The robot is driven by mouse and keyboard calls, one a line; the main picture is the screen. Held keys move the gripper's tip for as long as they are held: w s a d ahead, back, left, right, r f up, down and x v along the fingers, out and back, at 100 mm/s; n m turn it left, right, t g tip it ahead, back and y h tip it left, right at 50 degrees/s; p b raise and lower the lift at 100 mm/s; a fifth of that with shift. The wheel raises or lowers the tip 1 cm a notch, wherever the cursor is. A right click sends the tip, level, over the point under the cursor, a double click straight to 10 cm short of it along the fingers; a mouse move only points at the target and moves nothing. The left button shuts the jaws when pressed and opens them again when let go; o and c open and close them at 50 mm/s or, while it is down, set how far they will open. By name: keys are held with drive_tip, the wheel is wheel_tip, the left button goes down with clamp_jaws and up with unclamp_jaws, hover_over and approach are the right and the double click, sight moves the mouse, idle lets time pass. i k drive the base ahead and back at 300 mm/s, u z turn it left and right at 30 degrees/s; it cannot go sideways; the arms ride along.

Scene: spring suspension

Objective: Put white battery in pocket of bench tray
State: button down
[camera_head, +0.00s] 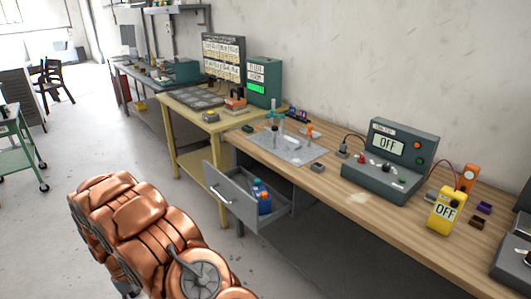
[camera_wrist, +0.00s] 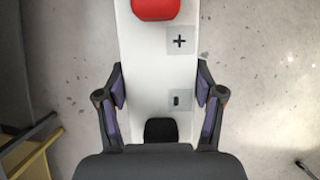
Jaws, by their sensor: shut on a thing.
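In the wrist view, my gripper (camera_wrist: 160,78) is shut on the white battery (camera_wrist: 150,70), with one finger at each long side. The battery has a red end (camera_wrist: 155,8) at the top, a black end (camera_wrist: 161,130) near my palm, and plus and minus marks. Bare grey floor lies behind it. In the head view, my copper arm is at lower left; gripper and battery are not visible there. A dark tray with several recesses (camera_head: 195,98) lies on the yellow bench. A flat grey plate (camera_head: 283,147) lies on the wooden bench. I cannot tell which is the bench tray.
An open drawer (camera_head: 232,186) with blue items juts out under the wooden bench (camera_head: 350,188). A green device (camera_head: 383,160) and a yellow meter (camera_head: 446,210) stand on that bench. A green cart (camera_head: 20,150) is at far left. The floor between is clear.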

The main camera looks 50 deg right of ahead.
sight(287, 144)
drive_tip(key=z, duration=0.6)
drive_tip(key=i, duration=0.9)
drive_tip(key=z, duration=0.75)
